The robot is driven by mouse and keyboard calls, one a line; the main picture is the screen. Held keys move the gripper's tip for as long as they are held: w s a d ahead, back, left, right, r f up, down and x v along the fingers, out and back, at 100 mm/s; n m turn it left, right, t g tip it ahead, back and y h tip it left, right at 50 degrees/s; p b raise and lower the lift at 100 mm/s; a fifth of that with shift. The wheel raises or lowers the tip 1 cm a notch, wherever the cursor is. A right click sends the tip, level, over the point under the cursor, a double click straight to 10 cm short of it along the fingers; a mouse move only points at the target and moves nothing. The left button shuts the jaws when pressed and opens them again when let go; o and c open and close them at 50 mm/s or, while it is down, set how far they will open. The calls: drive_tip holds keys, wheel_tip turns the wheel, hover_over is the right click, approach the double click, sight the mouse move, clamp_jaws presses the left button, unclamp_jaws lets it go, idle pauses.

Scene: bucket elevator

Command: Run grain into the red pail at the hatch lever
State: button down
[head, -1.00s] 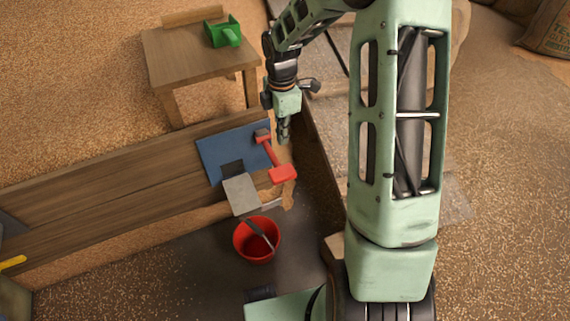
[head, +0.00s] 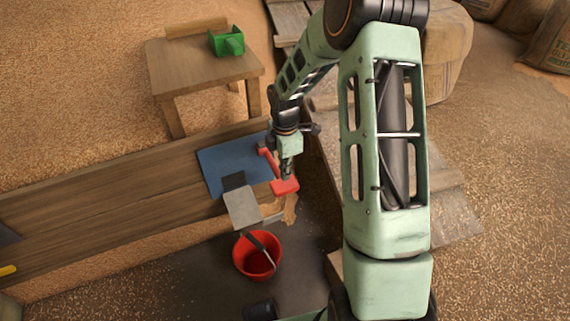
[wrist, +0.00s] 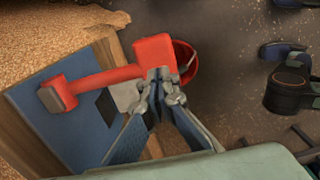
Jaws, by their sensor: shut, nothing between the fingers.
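The red hatch lever (head: 270,165) is mounted on a blue plate (head: 222,165) on the plank wall. Its block-shaped red handle (head: 285,187) is at the lower end. My gripper (head: 286,179) is shut and empty, its tips at the handle; I cannot tell if they touch. In the wrist view, the tips (wrist: 160,84) overlap the lower edge of the red handle (wrist: 154,55). A grey chute (head: 242,208) slopes out below the blue plate. The red pail (head: 238,262) stands upright on the dark floor under it. I see no grain in its visible interior.
A wooden table (head: 193,65) with a green scoop-like container (head: 227,42) stands behind the plank wall (head: 100,205), amid grain. A yellow handle (head: 8,270) shows at far left. Sacks (head: 550,50) lie at upper right. Dark floor surrounds the pail.

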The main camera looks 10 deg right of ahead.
sight(285, 193)
drive_tip(key=shift+f+b, duration=0.35)
drive_tip(key=shift+f, duration=1.1)
wheel_tip(285, 193, down, 8)
drive_tip(key=shift+w+r+b, duration=0.15)
drive_tip(key=shift+b, duration=0.4)
idle(2.5)
drive_tip(key=shift+a, duration=0.1)
idle(0.9)
